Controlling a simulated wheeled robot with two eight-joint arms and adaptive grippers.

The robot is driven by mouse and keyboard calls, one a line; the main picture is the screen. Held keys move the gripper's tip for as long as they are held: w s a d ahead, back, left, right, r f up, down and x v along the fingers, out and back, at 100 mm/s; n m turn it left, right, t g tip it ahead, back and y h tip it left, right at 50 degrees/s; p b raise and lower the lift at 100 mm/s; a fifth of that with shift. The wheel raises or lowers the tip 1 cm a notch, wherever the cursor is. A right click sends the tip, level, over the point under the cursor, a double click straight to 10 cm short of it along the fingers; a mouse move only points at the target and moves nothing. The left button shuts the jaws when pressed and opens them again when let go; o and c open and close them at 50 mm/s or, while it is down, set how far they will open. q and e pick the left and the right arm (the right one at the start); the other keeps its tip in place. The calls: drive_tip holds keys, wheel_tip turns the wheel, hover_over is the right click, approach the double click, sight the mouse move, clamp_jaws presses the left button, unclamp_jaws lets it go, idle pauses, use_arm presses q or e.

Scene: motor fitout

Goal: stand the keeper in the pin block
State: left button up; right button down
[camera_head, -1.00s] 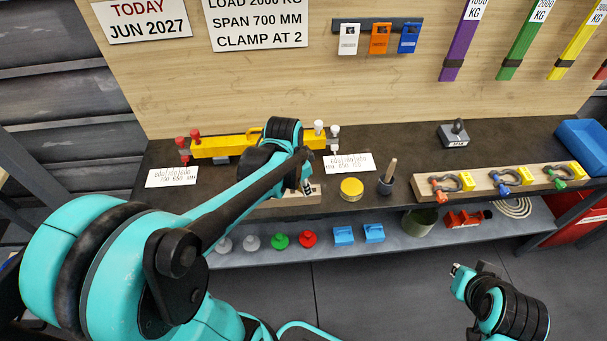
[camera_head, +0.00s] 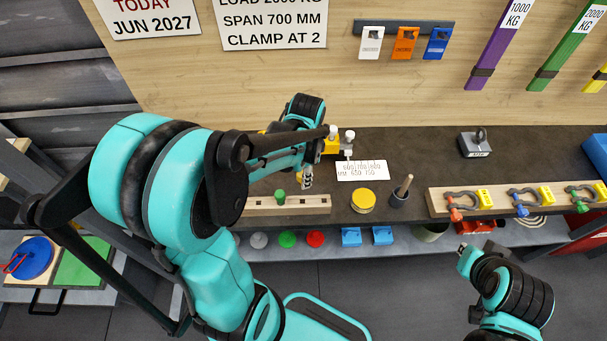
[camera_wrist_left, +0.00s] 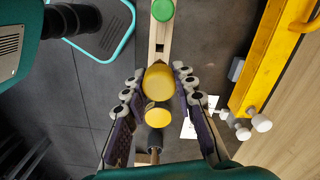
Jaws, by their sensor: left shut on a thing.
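The pin block, a long pale wooden bar (camera_head: 318,204), lies along the front of the dark bench. A green keeper (camera_head: 280,196) stands upright in it; its round top shows in the left wrist view (camera_wrist_left: 162,10). My left gripper (camera_head: 307,182) is above the right part of the block, pointing down. In the left wrist view it is shut on a yellow keeper (camera_wrist_left: 158,80), whose rounded top shows between the fingers. The keeper's lower end is hidden, so I cannot tell whether it touches the block. My right gripper (camera_head: 463,252) is low at the right, away from the bench.
A yellow tin (camera_head: 363,201) and a dark pot with a wooden stick (camera_head: 400,195) stand right of the block. A shackle rack (camera_head: 470,208) lies farther right. The yellow beam (camera_wrist_left: 268,60) is behind, partly hidden by my arm. A shelf with coloured knobs runs below.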

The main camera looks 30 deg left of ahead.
use_arm(q)
drive_tip(key=shift+s+f+b, duration=0.1)
drive_tip(key=shift+f+b, duration=0.4)
drive_tip(key=shift+f, duration=0.2)
wheel_tip(320, 180, down, 4)
drive_tip(key=b, duration=0.3)
drive_tip(key=shift+f+b, duration=2.75)
drive_tip(key=shift+f, duration=0.05)
idle(0.7)
drive_tip(key=o, duration=1.1)
drive_tip(key=shift+r, duration=0.1)
drive_tip(key=r, duration=1.1)
drive_tip(key=shift+w+d+r, duration=0.15)
drive_tip(key=shift+w+r, duration=0.05)
drive_tip(key=shift+r, duration=0.2)
